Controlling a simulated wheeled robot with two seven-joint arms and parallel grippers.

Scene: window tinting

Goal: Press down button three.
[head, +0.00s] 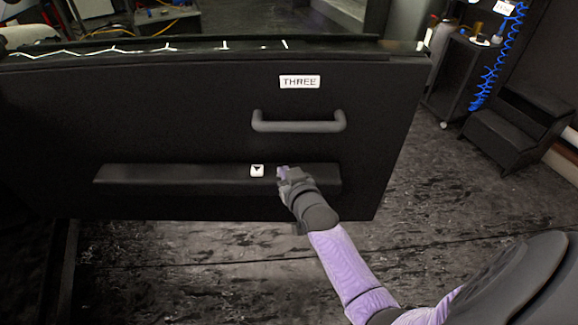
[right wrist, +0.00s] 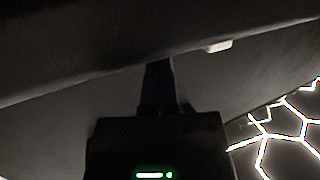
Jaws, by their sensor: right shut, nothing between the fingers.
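In the right wrist view, the shut fingers (right wrist: 158,62) point up toward the dark ledge. A white piece that looks like the button (right wrist: 218,46) shows to their right, apart from them. My left gripper is not in view.
A grey bar handle (head: 298,125) is on the panel (head: 180,120) above the ledge (head: 170,174). A dark step stool (head: 520,125) and a cart with a blue coiled hose (head: 490,75) stand at the right. The floor between is clear.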

